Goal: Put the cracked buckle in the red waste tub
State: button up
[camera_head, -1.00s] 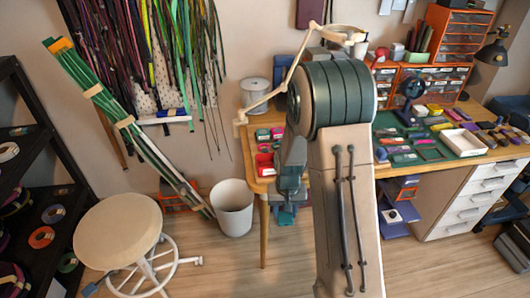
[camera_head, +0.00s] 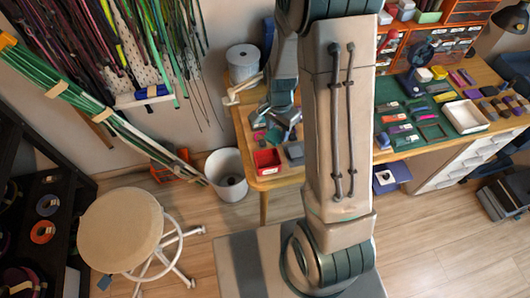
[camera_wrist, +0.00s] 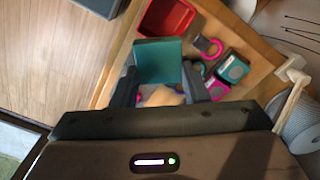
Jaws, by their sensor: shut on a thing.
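In the wrist view my gripper (camera_wrist: 160,75) is shut on a flat teal piece (camera_wrist: 158,56), held between its two dark fingers. The piece may be the buckle; no crack can be made out. A tan patch shows between the fingers nearer the wrist. The red waste tub (camera_wrist: 168,16) lies just beyond the piece in the wrist view. In the head view the red tub (camera_head: 267,160) is at the table's front left corner, and my gripper (camera_head: 280,122) is above and behind it, small and partly unclear.
Pink and teal small items (camera_wrist: 231,68) lie beside the tub. A white spool (camera_head: 242,61) stands at the table's back left. A grey bin (camera_head: 227,174) and a round stool (camera_head: 120,229) stand on the floor left of the table. A green mat (camera_head: 400,92) with several items lies to the right.

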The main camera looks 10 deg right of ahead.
notch_tip(320, 180, down, 6)
jog(key=b, duration=0.4)
jog(key=shift+s, duration=0.1)
jog(key=shift+r, duration=0.15)
jog(key=o, duration=1)
notch_tip(320, 180, up, 14)
jog(key=shift+f+b, duration=0.1)
jog(key=shift+b, duration=0.25)
